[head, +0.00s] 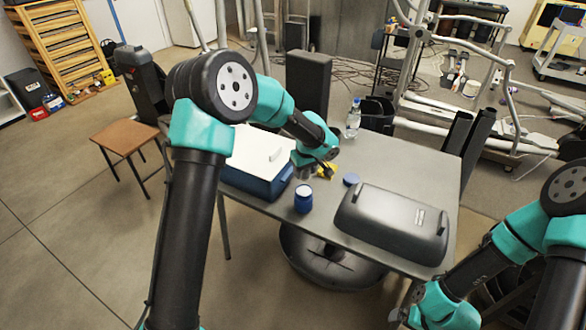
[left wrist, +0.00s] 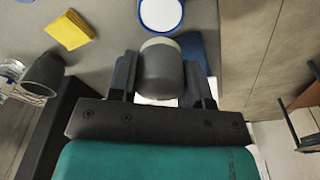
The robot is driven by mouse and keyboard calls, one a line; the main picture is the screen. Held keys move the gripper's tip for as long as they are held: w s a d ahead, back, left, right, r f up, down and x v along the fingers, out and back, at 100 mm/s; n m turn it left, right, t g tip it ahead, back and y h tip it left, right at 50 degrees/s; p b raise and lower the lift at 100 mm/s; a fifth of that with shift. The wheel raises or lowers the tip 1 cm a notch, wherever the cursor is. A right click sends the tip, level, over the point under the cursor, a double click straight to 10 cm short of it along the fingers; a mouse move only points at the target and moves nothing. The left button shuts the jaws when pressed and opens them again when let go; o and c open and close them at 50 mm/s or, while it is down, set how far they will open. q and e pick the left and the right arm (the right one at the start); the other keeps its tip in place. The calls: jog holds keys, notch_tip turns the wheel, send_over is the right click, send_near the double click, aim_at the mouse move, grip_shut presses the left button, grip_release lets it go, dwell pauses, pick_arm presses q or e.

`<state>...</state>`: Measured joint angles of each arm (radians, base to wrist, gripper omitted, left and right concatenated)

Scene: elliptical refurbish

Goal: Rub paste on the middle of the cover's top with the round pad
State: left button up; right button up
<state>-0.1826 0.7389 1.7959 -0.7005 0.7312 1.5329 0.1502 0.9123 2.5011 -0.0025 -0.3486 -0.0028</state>
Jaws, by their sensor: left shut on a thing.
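My left gripper (head: 308,172) is above the table, between the blue-and-white box and the blue jar. In the left wrist view, my left gripper (left wrist: 162,82) is shut on the round pad (left wrist: 161,72), a grey rounded body with a pale edge. The blue jar (head: 303,199) stands open near the table's front edge; white paste shows inside its blue rim (left wrist: 161,13). The pad is apart from the jar. The dark grey cover (head: 392,224) lies on the table to the right, its top bare of visible paste. My right gripper (head: 400,312) is low at the bottom right, off the table; its fingers are unclear.
A blue box with a white lid (head: 258,152) stands at the table's left. A blue disc-shaped lid (head: 351,180) and a yellow sponge or cloth (left wrist: 68,29) lie near the jar. A water bottle (head: 353,118) stands at the back.

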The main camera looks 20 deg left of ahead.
aim_at(303, 191)
pick_arm(q)
jog(key=shift+d, duration=0.1)
jog(key=shift+f, duration=3)
jog(key=shift+f, duration=0.65)
dwell(0.6)
jog(key=shift+r, duration=3.6)
jog(key=s+a+r+m+h, duration=0.1)
jog(key=s+r+m, duration=0.3)
jog(key=m, duration=0.8)
jog(key=shift+s+a+r+m, duration=0.25)
jog(key=shift+s+a+m, duration=0.2)
jog(key=shift+s, duration=0.8)
